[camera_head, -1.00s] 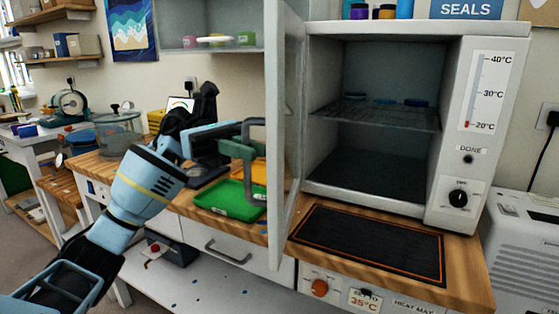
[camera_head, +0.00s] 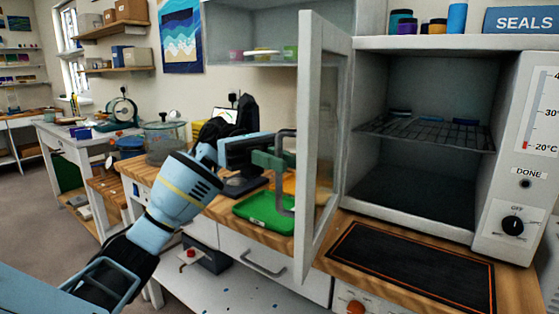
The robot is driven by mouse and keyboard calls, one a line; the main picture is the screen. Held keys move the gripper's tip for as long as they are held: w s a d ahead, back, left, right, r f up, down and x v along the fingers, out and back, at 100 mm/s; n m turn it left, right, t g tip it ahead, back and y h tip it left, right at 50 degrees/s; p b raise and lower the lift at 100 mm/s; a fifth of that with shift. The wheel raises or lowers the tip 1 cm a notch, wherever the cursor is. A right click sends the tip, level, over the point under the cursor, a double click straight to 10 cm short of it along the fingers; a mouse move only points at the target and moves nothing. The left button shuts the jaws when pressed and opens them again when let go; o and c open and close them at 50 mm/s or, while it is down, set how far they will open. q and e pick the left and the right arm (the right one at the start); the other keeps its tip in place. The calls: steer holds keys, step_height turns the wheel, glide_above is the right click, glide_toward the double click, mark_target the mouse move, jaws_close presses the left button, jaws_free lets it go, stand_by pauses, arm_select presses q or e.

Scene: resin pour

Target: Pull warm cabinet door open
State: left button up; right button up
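The warm cabinet door (camera_head: 307,150), a pale framed panel with glass, stands swung wide open toward me, almost edge-on. Its grey bar handle (camera_head: 285,203) is on the door's left-facing side. My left gripper (camera_head: 277,161), with green fingers, is at the handle's bar and appears closed around it; the door-side finger is partly hidden. The warm cabinet (camera_head: 365,130) shows an open, dark interior with a wire shelf (camera_head: 425,135). My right gripper is not in view.
A black mat (camera_head: 412,268) lies on the wooden counter before the cabinet. A green tray (camera_head: 262,212) sits on the counter left of the door, below my gripper.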

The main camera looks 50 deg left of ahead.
arm_select(q)
steer(key=a, duration=0.7)
steer(key=shift+s+a, duration=0.2)
steer(key=shift+a, duration=0.2)
stand_by(0.3)
